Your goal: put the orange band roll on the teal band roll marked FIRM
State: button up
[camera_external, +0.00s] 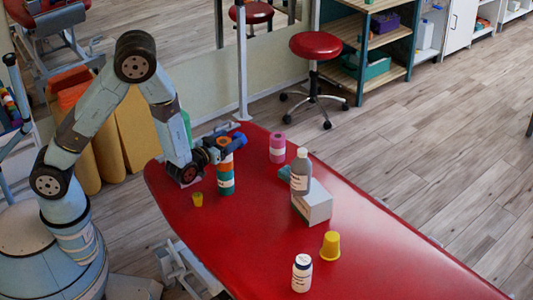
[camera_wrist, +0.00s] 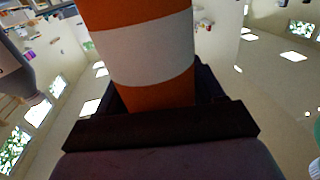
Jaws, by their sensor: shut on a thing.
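The orange band roll (camera_external: 225,160), with a white label, stands upright between the jaws of my gripper (camera_external: 222,150). In the wrist view the orange roll (camera_wrist: 145,55) fills the space between the dark jaws (camera_wrist: 160,115), which are shut on it. The teal band roll (camera_external: 227,184), with a pale label, stands upright on the red table directly below the orange roll. The two rolls look in line. I cannot tell whether they touch or a thin gap is left. The teal roll is not visible in the wrist view, and I cannot read its label.
The table's right front is clear.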

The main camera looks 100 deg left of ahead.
jog(key=o, duration=1.7)
jog(key=shift+f, duration=0.1)
jog(key=shift+c, duration=0.2)
jog(key=v, duration=0.7)
jog(key=shift+d, duration=0.2)
jog(key=shift+s, duration=0.15)
